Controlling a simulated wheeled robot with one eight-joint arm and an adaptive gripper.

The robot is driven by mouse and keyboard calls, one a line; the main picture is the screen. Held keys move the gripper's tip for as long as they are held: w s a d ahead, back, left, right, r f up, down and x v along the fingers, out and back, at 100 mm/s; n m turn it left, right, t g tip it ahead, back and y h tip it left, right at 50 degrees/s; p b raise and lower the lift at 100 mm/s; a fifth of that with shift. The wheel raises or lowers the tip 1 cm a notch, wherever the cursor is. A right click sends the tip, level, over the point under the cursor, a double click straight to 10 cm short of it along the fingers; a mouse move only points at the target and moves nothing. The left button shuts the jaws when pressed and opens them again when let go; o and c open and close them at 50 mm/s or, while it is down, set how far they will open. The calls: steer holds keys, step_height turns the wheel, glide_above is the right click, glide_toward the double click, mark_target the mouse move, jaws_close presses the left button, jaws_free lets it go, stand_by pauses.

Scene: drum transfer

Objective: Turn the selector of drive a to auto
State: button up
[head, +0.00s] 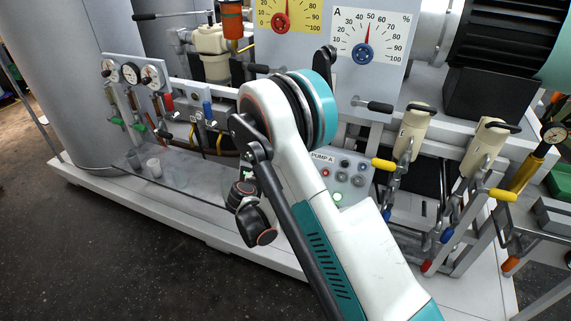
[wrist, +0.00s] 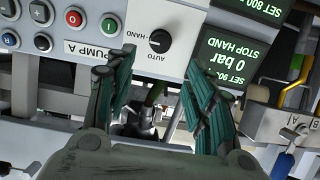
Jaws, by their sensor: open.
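In the wrist view a black round selector knob (wrist: 160,41) sits on a light panel (wrist: 103,28), with AUTO and HAND printed beside it. A white mark on the knob appears to point towards HAND; its exact angle is hard to tell. My gripper (wrist: 158,59) is open. Its two teal fingers stand to either side below the knob, with nothing seen between their tips. Touch with the panel cannot be told. A dark display (wrist: 228,62) right of the knob shows 0 bar and STOP HAND. In the head view my arm hides the selector.
Left of the knob are a red button (wrist: 74,17), a green button (wrist: 110,25) and several grey ones, with a PUMP A label. A lever with a blue handle (wrist: 283,165) is at lower right. In the head view, valves with yellow handles (head: 383,164) stand right of my arm.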

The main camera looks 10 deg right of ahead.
steer(key=b+x, duration=0.3)
steer(key=x, duration=0.8)
steer(key=shift+w+d+f, duration=0.2)
steer(key=shift+w, duration=0.05)
steer(key=c, duration=1.1)
